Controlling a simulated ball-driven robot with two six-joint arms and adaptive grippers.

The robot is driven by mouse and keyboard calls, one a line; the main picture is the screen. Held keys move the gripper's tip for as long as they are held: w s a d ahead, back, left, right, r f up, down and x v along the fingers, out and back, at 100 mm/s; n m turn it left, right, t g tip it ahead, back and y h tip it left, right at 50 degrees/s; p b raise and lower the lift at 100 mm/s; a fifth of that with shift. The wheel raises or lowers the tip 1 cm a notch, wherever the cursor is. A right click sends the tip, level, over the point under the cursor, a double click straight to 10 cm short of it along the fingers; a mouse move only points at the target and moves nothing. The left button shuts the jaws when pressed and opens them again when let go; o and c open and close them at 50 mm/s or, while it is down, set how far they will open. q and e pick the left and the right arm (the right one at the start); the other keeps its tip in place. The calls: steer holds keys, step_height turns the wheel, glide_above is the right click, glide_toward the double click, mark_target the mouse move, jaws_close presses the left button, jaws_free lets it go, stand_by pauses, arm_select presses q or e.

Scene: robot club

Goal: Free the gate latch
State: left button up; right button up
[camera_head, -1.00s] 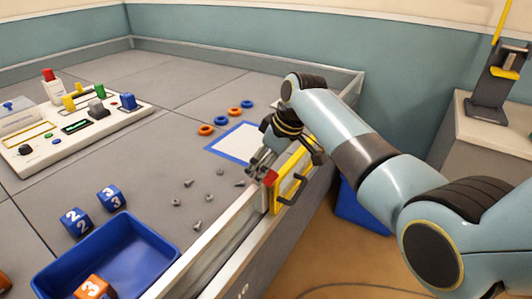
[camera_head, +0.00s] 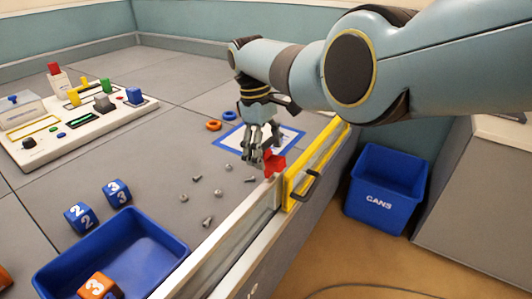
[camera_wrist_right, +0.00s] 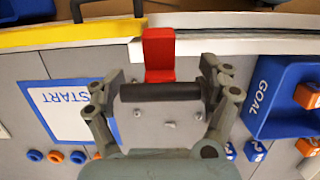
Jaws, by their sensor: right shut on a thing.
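The red gate latch (camera_head: 273,163) is at the top of the border wall, at the near end of the yellow gate (camera_head: 318,166). My right gripper (camera_head: 262,152) reaches down beside it and is shut on it. In the right wrist view the red latch (camera_wrist_right: 158,55) stands out beyond my gripper (camera_wrist_right: 160,88), next to the yellow gate (camera_wrist_right: 70,35). The gripper pads hide the latch's lower part. The gate has a dark handle (camera_head: 305,184) on its outer side and looks closed in line with the wall. My left gripper is not in view.
Several loose screws and nuts (camera_head: 206,221) lie on the grey floor near the wall. A blue goal tray (camera_head: 150,262), numbered cubes (camera_head: 117,192), a control panel (camera_head: 75,127) and a blue-bordered start sheet (camera_head: 285,139) are inside. A blue CANS bin (camera_head: 385,190) stands outside.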

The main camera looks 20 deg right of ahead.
steer(key=shift+w+a+r, duration=0.1)
steer(key=shift+w+r, duration=0.1)
steer(key=o, duration=1.3)
steer(key=shift+c, duration=0.2)
steer(key=o, duration=0.4)
steer(key=shift+a+f, duration=0.1)
steer(key=r, duration=0.4)
steer(key=w+r, duration=0.1)
steer(key=r, duration=0.2)
steer(key=a+r, duration=0.1)
steer(key=r, duration=0.3)
steer(key=shift+w+a+r, duration=0.1)
steer(key=shift+w+r, duration=0.25)
